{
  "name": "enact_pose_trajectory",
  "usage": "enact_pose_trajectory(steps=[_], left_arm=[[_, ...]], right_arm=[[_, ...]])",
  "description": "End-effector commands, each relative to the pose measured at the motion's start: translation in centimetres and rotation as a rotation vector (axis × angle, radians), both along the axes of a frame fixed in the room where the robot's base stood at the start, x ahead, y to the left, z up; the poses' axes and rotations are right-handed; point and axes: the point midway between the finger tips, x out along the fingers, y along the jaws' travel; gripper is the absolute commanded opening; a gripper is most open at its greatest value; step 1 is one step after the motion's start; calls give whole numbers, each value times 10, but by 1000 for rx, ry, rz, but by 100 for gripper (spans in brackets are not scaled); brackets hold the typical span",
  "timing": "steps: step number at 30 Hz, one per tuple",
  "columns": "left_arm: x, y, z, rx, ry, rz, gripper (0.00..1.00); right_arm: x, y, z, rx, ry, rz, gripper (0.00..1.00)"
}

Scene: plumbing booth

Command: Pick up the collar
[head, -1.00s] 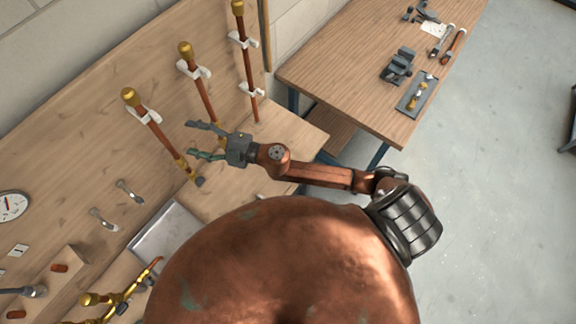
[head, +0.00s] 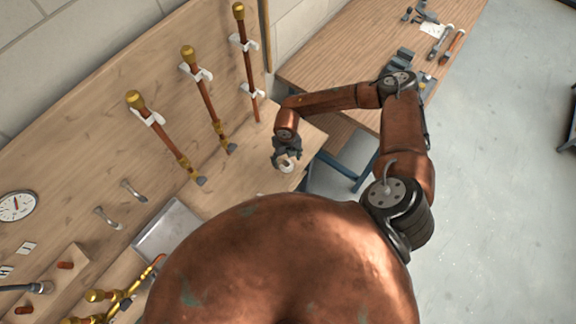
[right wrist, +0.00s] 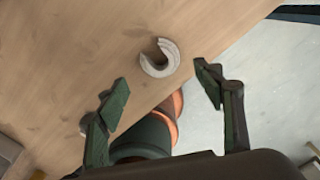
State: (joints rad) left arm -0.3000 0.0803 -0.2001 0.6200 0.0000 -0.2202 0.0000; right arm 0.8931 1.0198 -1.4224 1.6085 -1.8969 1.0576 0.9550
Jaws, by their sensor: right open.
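The collar (right wrist: 148,68) is a pale, C-shaped ring with a gap in it. It lies on the wooden bench top close to its edge in the right wrist view. It also shows in the head view as a small pale ring (head: 287,167) at the tip of my right gripper (head: 287,158). In the right wrist view my right gripper (right wrist: 162,80) is open, with its green fingers apart. The collar appears between and just beyond the fingertips, and no contact shows. My left gripper is not in view.
Copper pipes with brass ends (head: 206,98) stand in white clips along the back board to the left. A grey tray (head: 166,236) sits on the bench. A second wooden table (head: 330,66) with tools stands at the upper right. The bench around the collar is mostly clear.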

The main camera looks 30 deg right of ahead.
Motion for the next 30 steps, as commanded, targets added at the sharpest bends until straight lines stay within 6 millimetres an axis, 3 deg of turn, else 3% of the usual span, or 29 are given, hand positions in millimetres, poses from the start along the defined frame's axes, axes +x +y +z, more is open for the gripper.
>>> enact_pose_trajectory(steps=[9,19,30], left_arm=[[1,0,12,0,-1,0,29],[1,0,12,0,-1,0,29],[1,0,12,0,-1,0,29]], right_arm=[[4,-3,-42,2,2,1,62],[4,-3,-50,3,1,2,62],[4,-3,-50,3,1,1,37]])
